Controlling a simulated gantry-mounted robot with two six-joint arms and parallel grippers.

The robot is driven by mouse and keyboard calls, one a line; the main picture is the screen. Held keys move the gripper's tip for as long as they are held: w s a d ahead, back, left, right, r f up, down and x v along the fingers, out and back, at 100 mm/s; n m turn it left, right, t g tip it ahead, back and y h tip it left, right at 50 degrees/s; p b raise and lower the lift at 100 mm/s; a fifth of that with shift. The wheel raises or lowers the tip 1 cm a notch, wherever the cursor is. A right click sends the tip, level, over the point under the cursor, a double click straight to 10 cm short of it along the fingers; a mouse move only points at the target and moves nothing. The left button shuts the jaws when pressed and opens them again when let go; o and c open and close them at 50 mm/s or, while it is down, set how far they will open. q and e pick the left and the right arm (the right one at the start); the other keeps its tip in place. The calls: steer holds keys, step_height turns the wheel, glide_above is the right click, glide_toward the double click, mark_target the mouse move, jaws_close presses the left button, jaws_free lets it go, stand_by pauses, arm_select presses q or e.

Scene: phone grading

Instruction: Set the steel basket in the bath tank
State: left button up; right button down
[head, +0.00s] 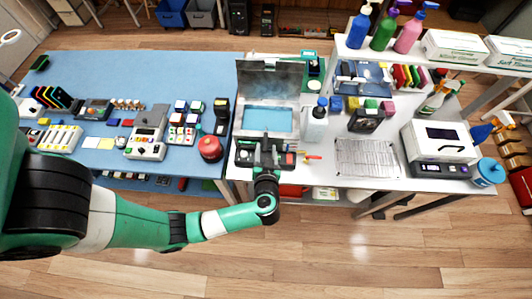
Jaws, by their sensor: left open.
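The bath tank (240,118) is a steel box with its lid raised at the back and light blue inside. It stands at the left end of the white table. A flat grey wire grid on the white table, right of the tank, looks like the steel basket (368,158); its depth is hard to tell. My left gripper (264,142) is open over the tank's front edge, left of the basket and apart from it. The gripper hides part of the tank's front panel. My right gripper is out of view.
A white boxy machine (440,143) stands right of the basket. A black device (366,120) sits behind it. Small red and yellow tools (313,156) lie left of it. The blue bench (170,66) has free room at the back.

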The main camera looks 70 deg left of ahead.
arm_select(q)
steer(key=v, duration=0.3)
steer(key=shift+s+d+r, duration=0.1)
steer(key=shift+s+d, duration=0.1)
steer(key=shift+d, duration=0.1)
steer(key=shift+w, duration=0.1)
